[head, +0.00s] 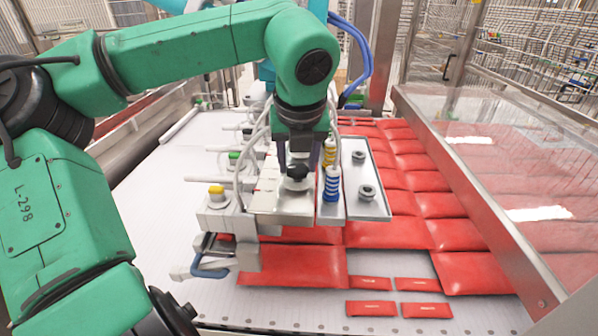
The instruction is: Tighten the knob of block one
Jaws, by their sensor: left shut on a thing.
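A dark knob (297,172) sits on top of a pale metal block of the vacuum picker (265,198) in the middle of the head view. My left gripper (298,168) comes down from above with its dark fingers on either side of the knob, and it is shut on it. The fingers and wrist hide part of the knob and of the block's top. I cannot read any number on the block. My right gripper is not in view.
A blue spring suction post (332,186) and a yellow one (329,152) stand close right of the gripper. A grey plate with round fittings (381,203) lies beyond them. Red packets (295,266) cover the conveyor (225,300). A clear guard (500,170) borders the right.

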